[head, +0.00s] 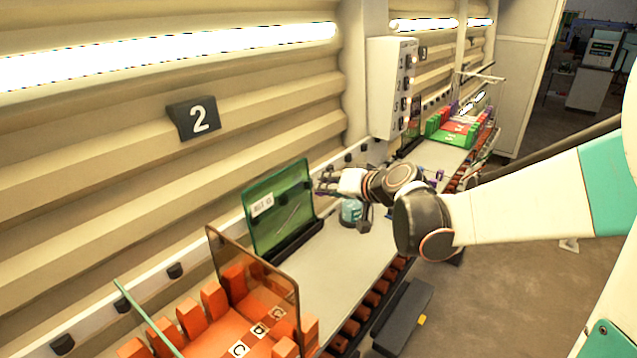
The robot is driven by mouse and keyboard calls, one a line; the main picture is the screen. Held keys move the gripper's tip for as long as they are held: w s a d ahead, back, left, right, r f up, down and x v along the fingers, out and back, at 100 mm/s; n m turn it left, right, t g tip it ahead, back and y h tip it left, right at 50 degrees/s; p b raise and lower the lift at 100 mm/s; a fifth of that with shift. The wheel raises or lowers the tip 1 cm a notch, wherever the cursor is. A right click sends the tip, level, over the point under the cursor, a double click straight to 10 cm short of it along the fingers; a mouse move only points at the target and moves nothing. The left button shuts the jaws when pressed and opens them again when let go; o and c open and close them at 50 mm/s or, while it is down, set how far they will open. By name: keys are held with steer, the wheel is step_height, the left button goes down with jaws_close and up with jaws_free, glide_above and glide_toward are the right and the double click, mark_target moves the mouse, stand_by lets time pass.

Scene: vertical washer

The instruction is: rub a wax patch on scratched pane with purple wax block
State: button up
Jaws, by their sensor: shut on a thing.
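The scratched pane (278,222) is a green glass sheet standing upright, leaning slightly back in a dark holder near the wall. It has a white label at its upper left and a pale diagonal scratch in its middle. My gripper (325,183) is just right of the pane's upper right edge, with its fingers pointing left toward it. It is shut on a small dark thing, likely the purple wax block, which the fingers mostly hide. I cannot tell whether it touches the pane. No wax patch shows clearly on the glass.
An amber pane (255,285) and orange slotted rack (215,320) fill the near left. A control box (391,88) hangs behind. Green and red racks (460,128) stand farther back. The bench before the pane is clear.

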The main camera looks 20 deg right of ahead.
steer(key=w+a+b, duration=0.1)
steer(key=w+a, duration=0.3)
steer(key=w, duration=0.1)
steer(key=shift+w+f, duration=0.15)
steer(key=shift+f, duration=0.3)
steer(key=shift+w+a+b, duration=0.25)
steer(key=shift+w+b, duration=0.1)
steer(key=shift+w, duration=0.05)
stand_by(0.6)
steer(key=shift+w+d, duration=0.1)
steer(key=shift+d, duration=0.05)
steer(key=w+d, duration=0.1)
steer(key=w+d+b, duration=0.1)
steer(key=d, duration=0.1)
steer(key=shift+w+f, duration=0.1)
stand_by(0.3)
steer(key=shift+a, duration=0.1)
steer(key=shift+s+a, duration=0.6)
steer(key=shift+a, duration=0.25)
steer(key=shift+s+a, duration=0.55)
steer(key=shift+a, duration=0.25)
steer(key=shift+d, duration=0.1)
